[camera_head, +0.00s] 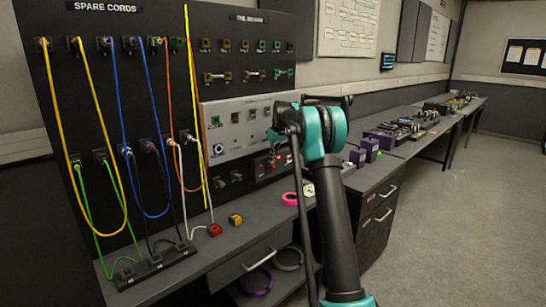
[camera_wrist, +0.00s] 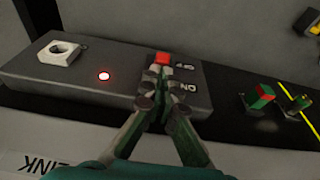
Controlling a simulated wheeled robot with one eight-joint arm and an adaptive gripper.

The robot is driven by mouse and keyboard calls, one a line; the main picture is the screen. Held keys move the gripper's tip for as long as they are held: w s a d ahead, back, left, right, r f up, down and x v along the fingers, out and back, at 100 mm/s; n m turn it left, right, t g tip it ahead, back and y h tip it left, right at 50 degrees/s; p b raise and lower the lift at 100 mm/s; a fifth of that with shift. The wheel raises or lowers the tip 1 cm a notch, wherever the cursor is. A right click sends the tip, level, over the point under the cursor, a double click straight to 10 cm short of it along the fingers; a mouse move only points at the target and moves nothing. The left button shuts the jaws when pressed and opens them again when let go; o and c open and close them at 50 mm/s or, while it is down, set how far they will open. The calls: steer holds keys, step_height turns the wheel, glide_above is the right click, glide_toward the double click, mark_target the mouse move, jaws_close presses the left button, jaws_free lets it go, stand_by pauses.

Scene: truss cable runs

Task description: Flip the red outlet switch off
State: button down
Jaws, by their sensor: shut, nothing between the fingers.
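In the wrist view, the red outlet switch (camera_wrist: 162,58) is a small red block on a dark grey outlet box (camera_wrist: 125,63). It shows just beyond the tips of my gripper (camera_wrist: 158,88), beside the OFF marking, with the ON marking nearer to me. My gripper is shut and empty, its fingertips over the switch area. They hide the lower part of the switch, and I cannot tell if they touch it. A red ringed light (camera_wrist: 104,76) and a pale hexagonal socket (camera_wrist: 60,52) sit left of the switch. In the head view, my arm partly covers the outlet box (camera_head: 262,171).
In the wrist view, a red-and-green part (camera_wrist: 262,96) stands right of the box near a yellow line. In the head view, the bench (camera_head: 190,262) carries a red button block (camera_head: 214,230), a yellow one (camera_head: 235,219) and a pink ring (camera_head: 289,198). Cables hang at left.

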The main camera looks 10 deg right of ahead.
stand_by(0.4)
steer(key=shift+s+d+f+t+y, duration=0.15)
steer(key=shift+t+y, duration=0.15)
steer(key=shift+t, duration=0.2)
steer(key=shift+s+d+f+t+y, duration=0.1)
steer(key=shift+s+t+y, duration=0.15)
steer(key=shift+t+y, duration=0.45)
steer(key=f+t+y, duration=0.1)
steer(key=s+d+f+t+y, duration=0.1)
steer(key=f+t, duration=0.1)
steer(key=s+f+t+y, duration=0.1)
steer(key=t, duration=0.1)
steer(key=shift+s+d+f, duration=0.15)
steer(key=shift+d+f, duration=0.2)
steer(key=shift+r, duration=0.1)
stand_by(0.4)
